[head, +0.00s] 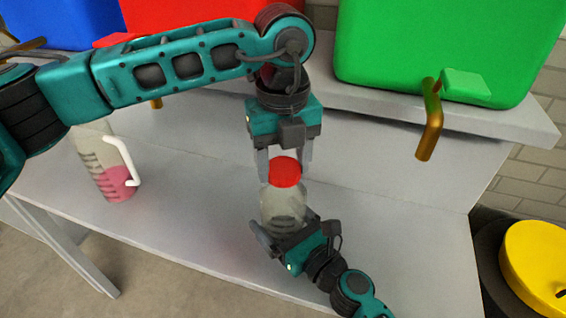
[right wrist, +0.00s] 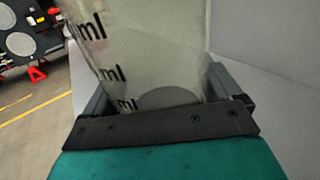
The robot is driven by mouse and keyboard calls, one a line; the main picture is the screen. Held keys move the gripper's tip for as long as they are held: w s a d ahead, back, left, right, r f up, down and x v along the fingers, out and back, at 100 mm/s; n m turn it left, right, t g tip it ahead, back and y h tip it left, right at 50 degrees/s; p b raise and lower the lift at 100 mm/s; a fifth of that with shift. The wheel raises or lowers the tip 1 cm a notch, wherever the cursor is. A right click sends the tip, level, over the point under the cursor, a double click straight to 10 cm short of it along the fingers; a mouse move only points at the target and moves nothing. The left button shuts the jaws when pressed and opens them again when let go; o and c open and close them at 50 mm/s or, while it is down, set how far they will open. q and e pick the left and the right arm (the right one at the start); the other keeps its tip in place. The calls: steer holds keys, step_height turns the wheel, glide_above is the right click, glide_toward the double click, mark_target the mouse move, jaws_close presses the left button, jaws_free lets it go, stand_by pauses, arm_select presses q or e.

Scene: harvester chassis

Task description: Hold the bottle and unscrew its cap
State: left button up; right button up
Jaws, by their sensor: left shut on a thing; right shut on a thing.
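A clear bottle (head: 284,208) with dark markings stands upright over the grey table, with a red cap (head: 285,172) at its top. My left gripper (head: 285,178) comes down from above and is shut on the red cap, one finger on each side. My right gripper (head: 284,232) comes from the lower right and is shut around the lower part of the bottle. In the right wrist view the bottle (right wrist: 150,60) with its "ml" marks fills the space between the fingers (right wrist: 165,95). Whether the cap is loose on the neck cannot be told.
A jug (head: 104,170) with a white handle and pink liquid stands on the table (head: 190,190) at left. A green container (head: 445,45) with a brass tap (head: 431,120) overhangs the right back. Red (head: 170,14) and blue (head: 70,22) containers stand behind. A yellow lid (head: 540,262) is at right.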

mark_target(283, 168)
arm_select(q)
steer(key=shift+r, duration=0.45)
steer(key=shift+r, duration=2)
arm_select(e)
steer(key=o, duration=1.8)
steer(key=shift+c, duration=0.2)
